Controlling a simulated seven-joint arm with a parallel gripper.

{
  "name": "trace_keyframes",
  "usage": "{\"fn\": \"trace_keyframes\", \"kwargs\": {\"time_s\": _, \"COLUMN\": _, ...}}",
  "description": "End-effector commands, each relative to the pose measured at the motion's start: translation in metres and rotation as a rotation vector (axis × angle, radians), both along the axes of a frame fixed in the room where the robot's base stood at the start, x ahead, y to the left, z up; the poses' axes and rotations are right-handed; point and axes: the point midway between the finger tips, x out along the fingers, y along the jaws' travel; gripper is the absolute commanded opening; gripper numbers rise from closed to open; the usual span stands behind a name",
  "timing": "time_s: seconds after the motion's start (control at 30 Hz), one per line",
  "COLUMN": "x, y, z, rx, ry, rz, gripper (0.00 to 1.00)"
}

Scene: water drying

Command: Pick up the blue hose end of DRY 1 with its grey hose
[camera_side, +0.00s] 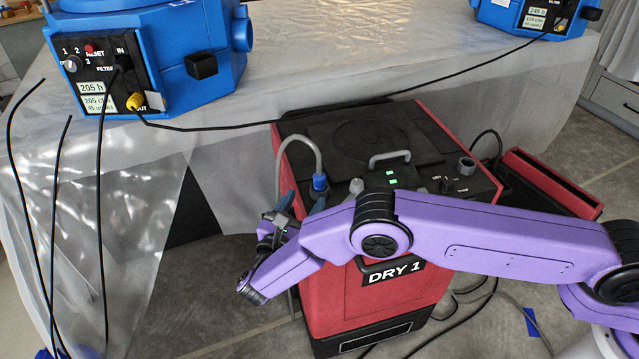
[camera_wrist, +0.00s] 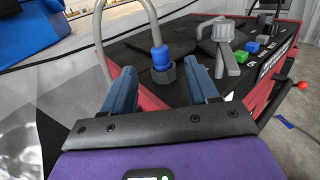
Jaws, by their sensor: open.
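The red and black DRY 1 machine (camera_side: 375,285) stands on the floor with its label facing front. The blue hose end (camera_side: 320,184) sits upright at the left of its dark top, and the grey hose (camera_side: 303,140) arches up from it and down over the left side. In the wrist view the blue hose end (camera_wrist: 160,57) sits on a dark collar, beyond the fingertips and between them from side to side. My gripper (camera_wrist: 163,82) is open and empty, its two blue fingers either side of that line. In the side view my arm partly hides the gripper.
Blue units (camera_side: 150,50) rest on the sheet-covered surface behind. Black cables hang at the left.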

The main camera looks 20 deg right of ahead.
Motion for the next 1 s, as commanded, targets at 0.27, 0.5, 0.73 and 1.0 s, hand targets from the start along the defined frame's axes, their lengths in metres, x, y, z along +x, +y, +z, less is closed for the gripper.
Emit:
{"fn": "trace_keyframes", "kwargs": {"time_s": 0.27, "x": 0.030, "y": -0.031, "z": -0.001, "rx": 0.001, "ry": 0.001, "rz": -0.001, "gripper": 0.59}}
{"fn": "trace_keyframes", "kwargs": {"time_s": 0.5, "x": 0.038, "y": -0.038, "z": -0.002, "rx": 0.001, "ry": 0.001, "rz": -0.001, "gripper": 0.59}}
{"fn": "trace_keyframes", "kwargs": {"time_s": 0.73, "x": 0.058, "y": -0.056, "z": -0.011, "rx": 0.001, "ry": 0.001, "rz": -0.003, "gripper": 0.59}}
{"fn": "trace_keyframes", "kwargs": {"time_s": 1.0, "x": 0.074, "y": -0.071, "z": -0.010, "rx": 0.001, "ry": 0.001, "rz": 0.000, "gripper": 0.59}}
